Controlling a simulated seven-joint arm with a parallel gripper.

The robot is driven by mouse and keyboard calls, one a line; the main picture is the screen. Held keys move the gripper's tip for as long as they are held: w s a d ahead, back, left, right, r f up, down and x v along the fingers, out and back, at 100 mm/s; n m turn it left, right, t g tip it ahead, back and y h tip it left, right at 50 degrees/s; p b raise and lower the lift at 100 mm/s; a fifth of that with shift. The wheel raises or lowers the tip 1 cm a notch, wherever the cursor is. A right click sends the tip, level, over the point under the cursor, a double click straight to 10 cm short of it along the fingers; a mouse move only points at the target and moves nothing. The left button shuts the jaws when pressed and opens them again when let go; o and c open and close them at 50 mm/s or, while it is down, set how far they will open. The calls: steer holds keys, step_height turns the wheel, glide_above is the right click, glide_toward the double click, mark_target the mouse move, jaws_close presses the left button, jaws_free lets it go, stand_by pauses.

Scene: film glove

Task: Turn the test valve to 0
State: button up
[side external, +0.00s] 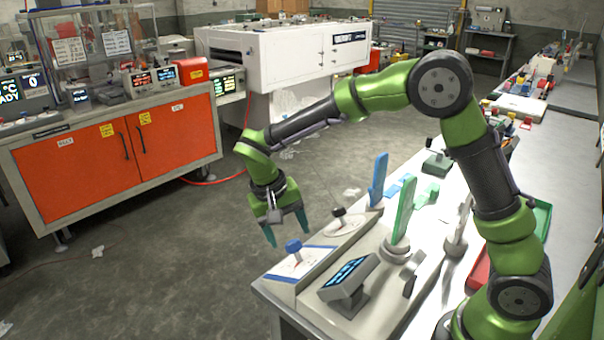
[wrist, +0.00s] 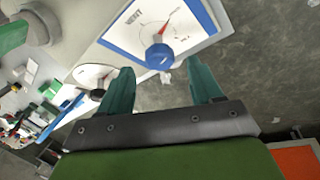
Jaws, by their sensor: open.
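A blue knob (side external: 293,246) stands on a white dial plate with a blue border (side external: 301,264) at the bench's near left corner. In the wrist view the blue knob (wrist: 159,56) has a red pointer on its dial, beside a short label resembling VENT. A second valve with a black knob (side external: 338,212) sits on a round white dial behind it; that dial (wrist: 92,73) partly shows in the wrist view. I cannot read which one is the test valve. My gripper (side external: 288,237) is open and empty, fingers pointing down near the blue knob. Contact is not visible.
A tilted display (side external: 349,272) stands right of the blue-bordered plate. Upright blue (side external: 378,180) and green (side external: 403,210) levers rise farther along the bench. The floor left of the bench is open, with an orange cabinet (side external: 70,173) beyond.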

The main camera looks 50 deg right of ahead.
mark_target(292, 242)
steer(key=shift+x, duration=1.6)
steer(key=c, duration=1.1)
steer(key=shift+o, duration=0.2)
